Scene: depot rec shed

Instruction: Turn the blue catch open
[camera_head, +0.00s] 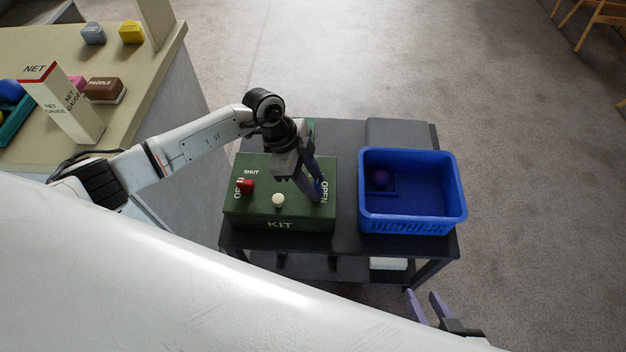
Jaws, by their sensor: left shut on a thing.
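A green kit box (305,222) stands on a dark table, with "SHUT", "OPEN" and "KIT" lettering on it. A red catch (245,187) and a cream knob (278,200) are on the same box, to the left. My right gripper (424,303) is at the bottom, its fingers apart and nothing between them.
A counter (150,80) at upper left carries a net gauge (62,102), a brown paddle block (104,90) and other blocks. Open floor lies beyond.

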